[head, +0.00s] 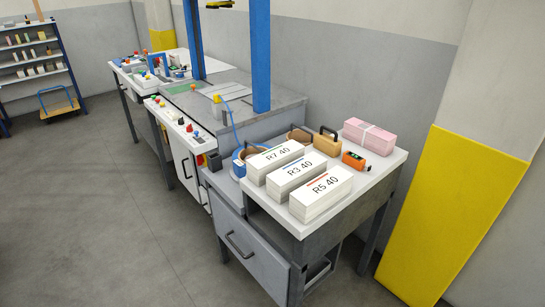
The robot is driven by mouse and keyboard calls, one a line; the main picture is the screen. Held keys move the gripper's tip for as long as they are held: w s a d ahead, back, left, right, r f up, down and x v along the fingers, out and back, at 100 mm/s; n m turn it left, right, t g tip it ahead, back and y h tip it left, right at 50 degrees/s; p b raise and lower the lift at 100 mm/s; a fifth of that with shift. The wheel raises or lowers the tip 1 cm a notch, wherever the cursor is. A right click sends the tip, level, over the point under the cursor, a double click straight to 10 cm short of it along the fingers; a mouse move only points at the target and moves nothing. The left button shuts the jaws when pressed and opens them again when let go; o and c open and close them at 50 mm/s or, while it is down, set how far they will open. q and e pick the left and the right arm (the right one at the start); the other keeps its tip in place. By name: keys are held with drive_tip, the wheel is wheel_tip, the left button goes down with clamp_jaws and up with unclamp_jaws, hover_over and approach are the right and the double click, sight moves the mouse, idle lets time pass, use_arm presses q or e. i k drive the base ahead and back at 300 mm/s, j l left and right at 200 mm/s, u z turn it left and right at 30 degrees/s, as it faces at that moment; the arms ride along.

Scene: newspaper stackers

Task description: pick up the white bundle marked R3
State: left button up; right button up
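The white bundle marked R3 40 (297,174) lies on the white tabletop (299,225). It sits between two similar white bundles, one marked R7 40 (275,158) behind it to the left and one marked R5 40 (322,192) in front to the right. A short blue stripe shows on top of the R3 bundle. The three lie side by side with narrow gaps. Neither of my grippers is in view.
A pink bundle (370,135), an orange device (353,161), a tan block (327,144) and a brown roll (299,135) lie behind the white bundles. A grey machine with blue posts (261,60) stands left. A yellow wall panel (455,215) is at right. Open floor (110,210) lies at left.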

sight(280, 183)
drive_tip(key=i+l+u, duration=0.1)
drive_tip(key=l, duration=0.25)
drive_tip(key=i+l+u, duration=0.1)
drive_tip(key=l, duration=0.3)
drive_tip(key=i+l, duration=0.2)
drive_tip(key=l, duration=0.2)
drive_tip(key=i+l+u, duration=0.15)
drive_tip(key=l, duration=0.2)
